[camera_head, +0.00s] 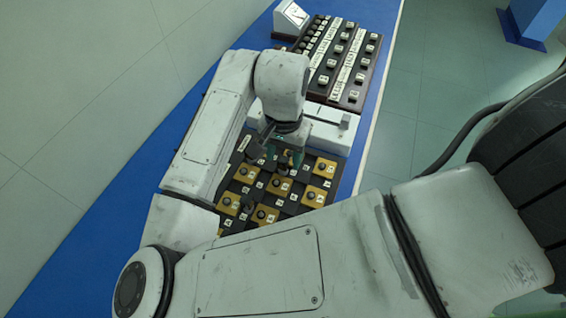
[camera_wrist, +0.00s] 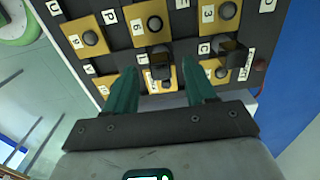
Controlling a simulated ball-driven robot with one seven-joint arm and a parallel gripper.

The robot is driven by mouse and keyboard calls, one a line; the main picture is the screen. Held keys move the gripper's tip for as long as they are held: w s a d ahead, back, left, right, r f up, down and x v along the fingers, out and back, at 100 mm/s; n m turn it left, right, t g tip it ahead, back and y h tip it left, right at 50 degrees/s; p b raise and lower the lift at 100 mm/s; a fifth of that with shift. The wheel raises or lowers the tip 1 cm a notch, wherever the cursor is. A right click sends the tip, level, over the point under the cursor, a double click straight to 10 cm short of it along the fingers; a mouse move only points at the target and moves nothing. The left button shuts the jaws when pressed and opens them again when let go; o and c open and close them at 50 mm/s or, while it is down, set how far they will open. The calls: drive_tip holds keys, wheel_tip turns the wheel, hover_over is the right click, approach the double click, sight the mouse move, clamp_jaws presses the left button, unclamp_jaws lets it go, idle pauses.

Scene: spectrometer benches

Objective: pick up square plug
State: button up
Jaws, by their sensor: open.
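The gripper's two teal fingers (camera_wrist: 165,74) are spread apart over a dark board in the wrist view. A dark block-shaped plug (camera_wrist: 160,68) stands on a yellow plate between the fingertips, with room on both sides. Another dark square-topped plug (camera_wrist: 232,50) stands to the right of the right finger. I cannot tell which of them the task means. In the head view my gripper (camera_head: 284,150) points down over the far part of the board (camera_head: 233,168), and the arm's wrist hides some of it.
Behind the board in the head view are a white housing (camera_head: 325,128) and rows of labelled keys (camera_head: 345,60). The blue bench (camera_head: 115,215) is clear on the left.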

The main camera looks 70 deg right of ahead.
drive_tip(key=shift+f, duration=1.4)
drive_tip(key=shift+c, duration=0.2)
clamp_jaws()
drive_tip(key=shift+r, duration=0.1)
